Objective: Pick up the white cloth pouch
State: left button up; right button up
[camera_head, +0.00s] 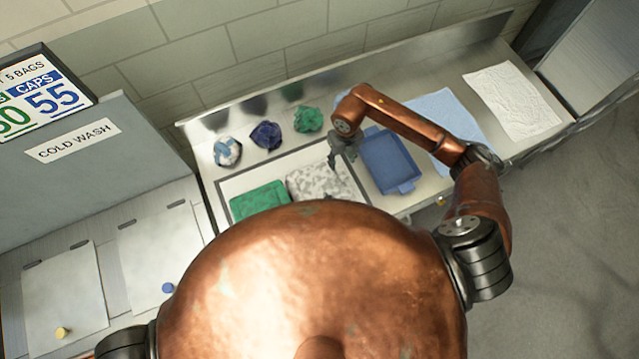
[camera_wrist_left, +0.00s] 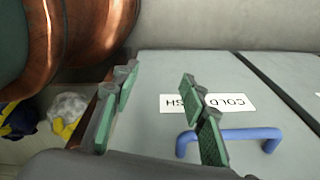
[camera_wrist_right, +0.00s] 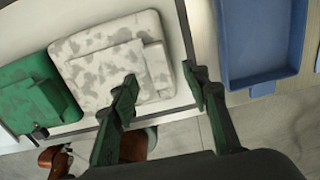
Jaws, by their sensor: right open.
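The white cloth pouch (camera_head: 318,181), mottled with grey, lies flat beside a green pouch (camera_head: 259,201) on a white dark-edged tray or mat (camera_head: 293,161). My body hides part of its near side in the head view. In the right wrist view the white pouch (camera_wrist_right: 85,62) shows a raised flap at its right. My right gripper (camera_wrist_right: 160,78) is open, one finger overlapping the pouch's right edge in the picture, the other to its right; contact cannot be told. It also shows in the head view (camera_head: 335,160). My left gripper (camera_wrist_left: 158,82) is open and empty.
A blue tray (camera_head: 388,160) stands just right of the pouch. Crumpled blue-white, dark blue and green bundles (camera_head: 307,119) lie behind. A light blue cloth (camera_head: 447,112) and a white cloth (camera_head: 513,100) lie further right. A blue handle (camera_wrist_left: 230,135) is near my left gripper.

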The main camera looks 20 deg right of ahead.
aim_at(341, 170)
jog(key=f, duration=0.1)
jog(key=f+p, duration=0.1)
jog(key=f, duration=0.1)
jog(key=f+p, duration=0.1)
jog(key=f, duration=0.1)
jog(key=shift+s+a, duration=0.1)
jog(key=shift+s, duration=0.15)
jog(key=shift+f, duration=0.3)
jog(key=shift+c, duration=0.5)
grip_shut()
